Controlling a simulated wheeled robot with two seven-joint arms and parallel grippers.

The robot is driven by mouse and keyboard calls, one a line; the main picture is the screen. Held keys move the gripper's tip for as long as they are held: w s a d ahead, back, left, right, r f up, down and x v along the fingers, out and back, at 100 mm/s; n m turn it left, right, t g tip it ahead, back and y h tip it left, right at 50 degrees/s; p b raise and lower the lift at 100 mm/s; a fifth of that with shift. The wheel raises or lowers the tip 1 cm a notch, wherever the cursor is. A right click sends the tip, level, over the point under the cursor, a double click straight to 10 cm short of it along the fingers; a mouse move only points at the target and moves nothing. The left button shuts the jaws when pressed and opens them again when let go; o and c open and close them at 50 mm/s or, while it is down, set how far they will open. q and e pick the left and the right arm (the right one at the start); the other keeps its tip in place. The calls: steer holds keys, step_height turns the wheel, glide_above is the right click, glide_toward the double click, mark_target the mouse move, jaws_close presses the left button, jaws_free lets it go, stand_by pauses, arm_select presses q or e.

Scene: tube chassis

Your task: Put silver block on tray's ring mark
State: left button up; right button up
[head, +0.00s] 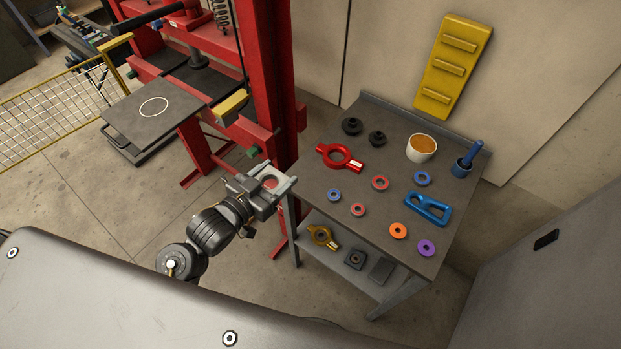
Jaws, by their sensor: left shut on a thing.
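My left gripper (271,181) is at the left edge of the workbench, between the bench and the red press. Its jaws are shut on a small pale grey piece, which looks like the silver block; the fingers hide much of it. The tray (128,121) is a flat dark grey plate at upper left, beside the press. Its white ring mark (153,107) is empty. The gripper is apart from the tray, to its lower right. My right gripper is not in view.
The red press frame (265,80) stands between tray and bench. The workbench (320,185) holds a red ring tool (340,157), a blue handle (427,209), a cup (421,148) and several coloured rings. A yellow mesh fence (55,110) is left of the tray.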

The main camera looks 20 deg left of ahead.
arm_select(q)
steer(key=w+d+f+p, duration=0.1)
steer(key=w+d+f, duration=0.1)
steer(key=w, duration=0.1)
steer(key=w+d+f, duration=0.2)
steer(key=w+f, duration=0.1)
steer(key=w, duration=0.1)
steer(key=w+d+f+p, duration=0.1)
steer(key=w+f, duration=0.2)
steer(key=w, duration=0.1)
steer(key=shift+w+d+f+p, duration=0.2)
steer(key=shift+w+d+p, duration=0.1)
steer(key=shift+d, duration=0.1)
steer(key=shift+w+d+f, duration=0.2)
steer(key=shift+w+f, duration=0.2)
steer(key=shift+f, duration=0.15)
step_height(320, 180, down, 2)
steer(key=shift+w+f+p, duration=0.1)
steer(key=shift+p, duration=0.4)
steer(key=shift+f+p, duration=0.15)
steer(key=shift+p, duration=0.2)
steer(key=shift+f, duration=0.2)
